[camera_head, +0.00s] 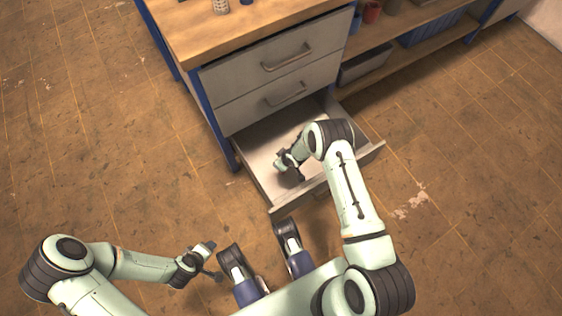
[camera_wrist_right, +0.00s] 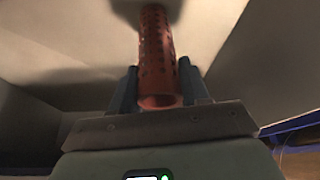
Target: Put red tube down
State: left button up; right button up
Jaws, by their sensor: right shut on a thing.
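The red tube (camera_wrist_right: 156,50) is a perforated cylinder, seen in the right wrist view. My right gripper (camera_wrist_right: 158,85) is shut on it near its near end, with one finger on each side. Its far end runs up to the top of that view; I cannot tell whether it touches a surface. In the head view my right gripper (camera_head: 284,166) is inside the open bottom drawer (camera_head: 262,178), and the tube is hidden there by my arm. My left gripper (camera_head: 214,262) is out over the floor at the lower left, apart from the drawer; its jaws are too small to judge.
The drawer belongs to a cabinet with a wooden top (camera_head: 235,38) and two shut drawers (camera_head: 275,75) above. The floor around is clear.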

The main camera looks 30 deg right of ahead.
jog(key=shift+f, duration=0.25)
pick_arm(q)
jog(key=shift+w, duration=0.15)
pick_arm(e)
jog(key=shift+r, duration=0.1)
pick_arm(q)
jog(key=shift+f, duration=0.1)
pick_arm(e)
jog(key=o, duration=1)
pick_arm(q)
jog(key=shift+a+f, duration=0.15)
pick_arm(e)
jog(key=shift+o, duration=0.2)
pick_arm(q)
jog(key=s+d+r+g+h+p, duration=0.1)
jog(key=s+d+r+g+p, duration=0.1)
jog(key=s+d+r+p, duration=0.1)
jog(key=s+r+p, duration=0.1)
jog(key=s+r, duration=0.1)
jog(key=s, duration=0.1)
jog(key=shift+s+d+m, duration=0.2)
jog(key=shift+m, duration=0.1)
pick_arm(e)
jog(key=v, duration=1.2)
